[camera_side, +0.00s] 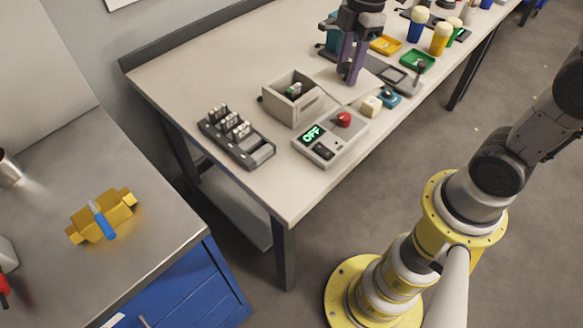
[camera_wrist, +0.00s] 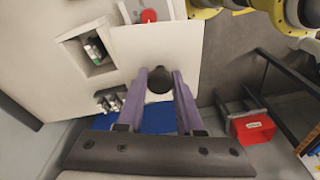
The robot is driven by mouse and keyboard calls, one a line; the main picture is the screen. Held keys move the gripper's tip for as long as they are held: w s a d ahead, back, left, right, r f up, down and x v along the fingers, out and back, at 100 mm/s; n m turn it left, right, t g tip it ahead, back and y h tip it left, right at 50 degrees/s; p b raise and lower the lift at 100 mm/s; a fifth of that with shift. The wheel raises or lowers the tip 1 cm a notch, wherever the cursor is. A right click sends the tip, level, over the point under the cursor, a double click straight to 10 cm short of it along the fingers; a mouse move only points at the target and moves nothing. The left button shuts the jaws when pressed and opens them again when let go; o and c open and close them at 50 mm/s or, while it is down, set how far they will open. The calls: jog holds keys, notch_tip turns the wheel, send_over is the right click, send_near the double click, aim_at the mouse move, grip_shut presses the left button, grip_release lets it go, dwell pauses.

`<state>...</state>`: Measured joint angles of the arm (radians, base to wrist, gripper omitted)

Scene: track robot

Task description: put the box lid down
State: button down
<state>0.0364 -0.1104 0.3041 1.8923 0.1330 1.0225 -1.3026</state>
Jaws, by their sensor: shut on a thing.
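My gripper (camera_side: 350,76) points down above the table, its purple fingers shut. In the wrist view the fingers (camera_wrist: 160,78) close on the dark round knob of the box lid. The box lid (camera_side: 368,87) shows in the side view as a pale flat plate under my fingertips, right of the open box. Whether it touches the table is hard to tell. The grey open box (camera_side: 291,111) has no lid on it and holds a small dark and green item. The box also shows in the wrist view (camera_wrist: 70,48).
A control panel (camera_side: 318,149) reading OFF, with a red button (camera_side: 343,119), stands in front of the box. A dark rack (camera_side: 237,140) is to its left. A cream block (camera_side: 371,106), blue piece, green tray (camera_side: 417,60) and yellow tray (camera_side: 386,45) crowd the right side.

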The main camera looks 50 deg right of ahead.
jog(key=s+a+f+n, duration=0.2)
jog(key=s+a+f, duration=0.3)
jog(key=s+a, duration=0.55)
jog(key=w+a+f, duration=0.1)
jog(key=w+f, duration=0.1)
jog(key=w, duration=0.1)
jog(key=w+a+f, duration=0.2)
jog(key=w+f, duration=0.1)
jog(key=w+a+f, duration=0.1)
jog(key=w+f, duration=0.2)
jog(key=w, duration=0.1)
jog(key=shift+w+a+f, duration=0.1)
jog(key=shift+a+f, duration=0.05)
jog(key=shift+a, duration=0.25)
jog(key=shift+w+a+f, duration=0.2)
jog(key=shift+w+f, duration=0.25)
jog(key=shift+f, duration=1.65)
jog(key=shift+f, duration=0.15)
jog(key=c, duration=0.5)
grip_release()
jog(key=shift+c, duration=0.2)
